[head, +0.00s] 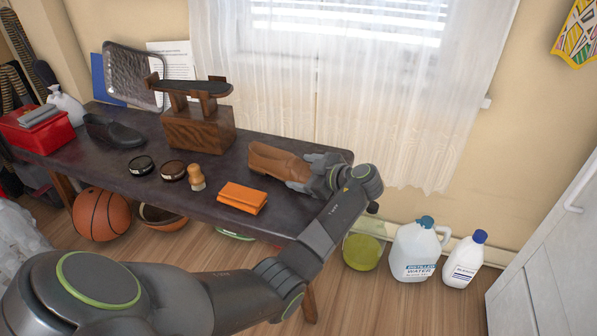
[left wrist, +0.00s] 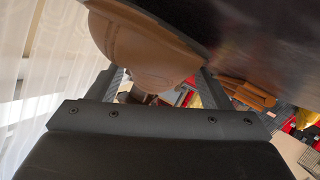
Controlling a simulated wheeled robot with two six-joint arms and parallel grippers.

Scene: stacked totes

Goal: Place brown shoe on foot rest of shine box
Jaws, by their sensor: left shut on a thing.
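In the left wrist view the brown shoe (left wrist: 140,45) sits between the two fingers (left wrist: 155,85), close to the dark table surface. I cannot tell whether it touches the table. The shine box (head: 198,128) is a wooden box standing at the back middle of the table, with a dark-topped foot rest (head: 203,87) on top. The foot rest is empty. My right gripper is not in view.
A black shoe (head: 113,132), two round tins (head: 173,171), a wooden-handled brush (head: 196,178) and an orange folded cloth (head: 242,198) lie on the table (head: 100,170). A red box (head: 38,130) is at its left end. Curtains (head: 370,110) hang behind. Jugs (head: 418,250) stand on the floor.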

